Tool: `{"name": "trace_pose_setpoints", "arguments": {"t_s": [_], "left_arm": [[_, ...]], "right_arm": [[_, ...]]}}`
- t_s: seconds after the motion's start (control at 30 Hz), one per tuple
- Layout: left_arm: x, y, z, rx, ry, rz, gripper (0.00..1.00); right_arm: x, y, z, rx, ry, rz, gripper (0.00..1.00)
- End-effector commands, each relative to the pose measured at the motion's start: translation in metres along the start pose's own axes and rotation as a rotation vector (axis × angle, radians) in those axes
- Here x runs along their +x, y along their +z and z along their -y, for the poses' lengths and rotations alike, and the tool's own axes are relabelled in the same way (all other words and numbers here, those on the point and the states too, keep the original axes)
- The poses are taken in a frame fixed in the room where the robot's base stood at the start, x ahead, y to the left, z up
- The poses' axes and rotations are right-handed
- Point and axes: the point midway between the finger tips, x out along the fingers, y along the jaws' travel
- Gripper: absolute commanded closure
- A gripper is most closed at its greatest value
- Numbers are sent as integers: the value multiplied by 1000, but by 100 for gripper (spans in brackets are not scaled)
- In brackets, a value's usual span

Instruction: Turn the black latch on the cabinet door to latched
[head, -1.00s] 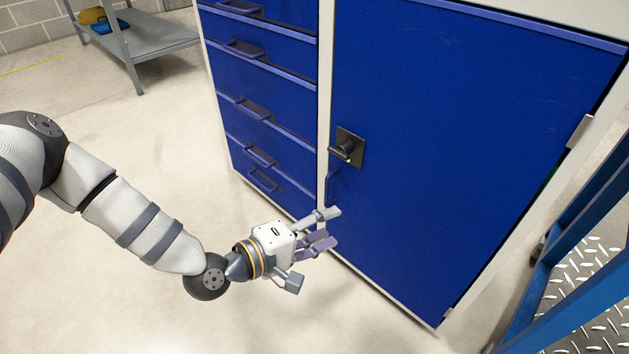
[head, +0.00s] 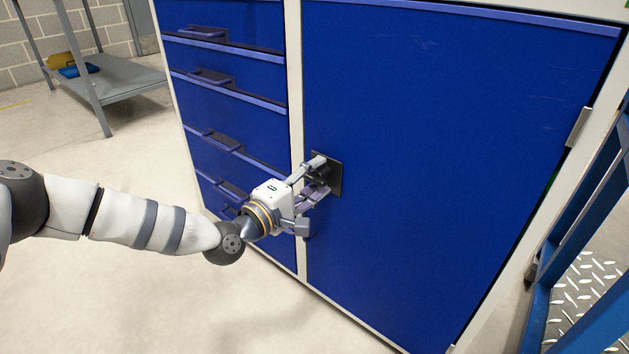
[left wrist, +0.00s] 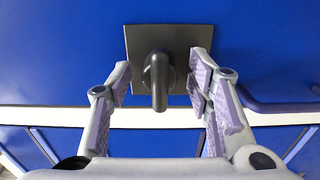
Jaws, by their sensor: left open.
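The black latch (left wrist: 158,82) is a rounded lever on a square dark plate (left wrist: 190,40), fixed to the blue cabinet door (head: 440,150). In the left wrist view the lever stands between the two sides of my open left gripper (left wrist: 160,85), with a gap on each side. In the head view my left gripper (head: 320,178) reaches the plate (head: 336,178) and hides most of the lever. I cannot tell whether any finger touches the plate. My right gripper is not in view.
A drawer stack (head: 225,100) stands left of the door. A blue metal frame (head: 590,240) is at the right. A grey shelf (head: 130,85) stands far left.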

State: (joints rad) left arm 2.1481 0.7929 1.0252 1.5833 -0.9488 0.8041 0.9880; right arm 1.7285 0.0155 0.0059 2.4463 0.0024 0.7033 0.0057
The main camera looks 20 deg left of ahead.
Motion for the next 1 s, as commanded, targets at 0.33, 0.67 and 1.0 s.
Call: {"name": "trace_pose_setpoints", "arguments": {"t_s": [0.33, 0.67, 1.0], "left_arm": [[0, 0, 0, 0, -1, 1, 100], [-1, 1, 0, 37, -1, 2, 100], [0, 2, -2, 270, 0, 4, 100]], "right_arm": [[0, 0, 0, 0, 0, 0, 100], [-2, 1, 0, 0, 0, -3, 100], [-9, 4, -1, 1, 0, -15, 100]]}}
